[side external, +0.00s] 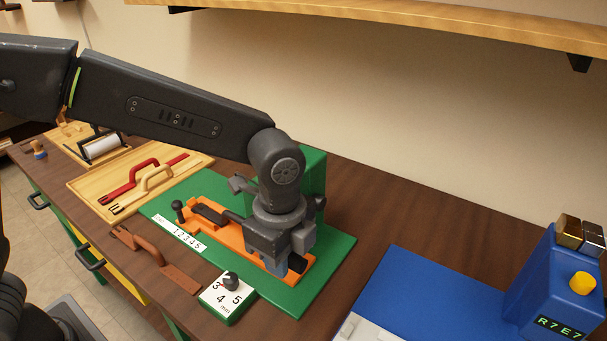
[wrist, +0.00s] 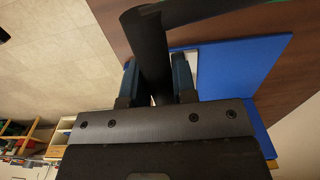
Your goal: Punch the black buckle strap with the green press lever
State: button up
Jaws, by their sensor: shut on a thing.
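The black buckle strap (side external: 210,213) lies on the orange bed (side external: 190,220) of the green press (side external: 314,170), in the side external view. Its right part is hidden behind my gripper (side external: 288,262). My gripper points down at the right part of the bed, in front of the press body. In the wrist view, my gripper (wrist: 157,85) is shut on a thick black bar with a rounded end, which looks like the handle of the press lever (wrist: 150,50). A dark arm runs off from it to the right. The lever is mostly hidden in the side external view.
A white-topped number dial (side external: 228,297) stands at the front of the green base (side external: 325,270). A brown strap (side external: 160,260) lies left of it. Red and tan straps lie on a wooden tray (side external: 95,200). A blue machine (side external: 556,290) stands at the right. A shelf (side external: 430,18) hangs above.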

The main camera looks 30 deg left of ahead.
notch_tip(320, 180, down, 6)
jog(key=s, duration=0.1)
jog(key=shift+s+f, duration=0.15)
jog(key=shift+f, duration=0.1)
dwell(0.8)
jog(key=shift+r, duration=0.15)
dwell(0.4)
jog(key=shift+o, duration=0.4)
jog(key=shift+r, duration=1.55)
